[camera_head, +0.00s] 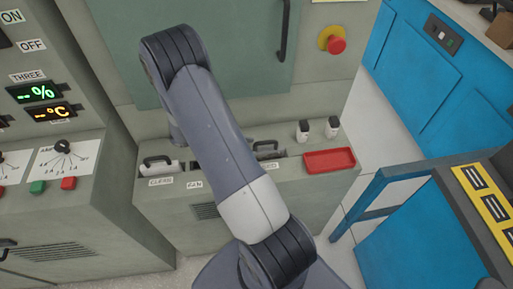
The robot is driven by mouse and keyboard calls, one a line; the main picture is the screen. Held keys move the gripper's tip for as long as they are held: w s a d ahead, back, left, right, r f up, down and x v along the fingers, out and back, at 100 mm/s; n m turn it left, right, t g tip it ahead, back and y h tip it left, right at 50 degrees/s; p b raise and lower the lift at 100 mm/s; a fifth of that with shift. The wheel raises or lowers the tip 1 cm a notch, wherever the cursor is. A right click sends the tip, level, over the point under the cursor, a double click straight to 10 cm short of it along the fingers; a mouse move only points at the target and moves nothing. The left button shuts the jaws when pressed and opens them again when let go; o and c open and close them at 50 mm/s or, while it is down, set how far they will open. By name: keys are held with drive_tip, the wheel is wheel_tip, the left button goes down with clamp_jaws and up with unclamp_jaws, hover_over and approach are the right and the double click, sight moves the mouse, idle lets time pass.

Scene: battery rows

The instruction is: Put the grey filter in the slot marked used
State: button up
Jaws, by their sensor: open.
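A block with a black handle, which looks like a pale filter (170,168), sits in the ledge behind a label that seems to read CLEAN. A greyer block with a dark handle, perhaps the grey filter (270,155), shows just right of my arm. The label below it, which seems to read USED (267,166), marks the used slot. My arm hides part of this area, so I cannot tell how the block sits there. A label that seems to read FAN (194,184) is between them, its slot mostly behind my arm. My gripper is not visible.
A red tray (329,161) and two small white-and-black items (303,131) are on the ledge's right. A control cabinet (50,150) with displays stands left. A red button (335,44) is on the machine above. A blue table (430,215) stands right, with open floor between.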

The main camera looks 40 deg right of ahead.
drive_tip(key=v, duration=0.7)
drive_tip(key=shift+a+r, duration=0.2)
drive_tip(key=shift+a, duration=0.05)
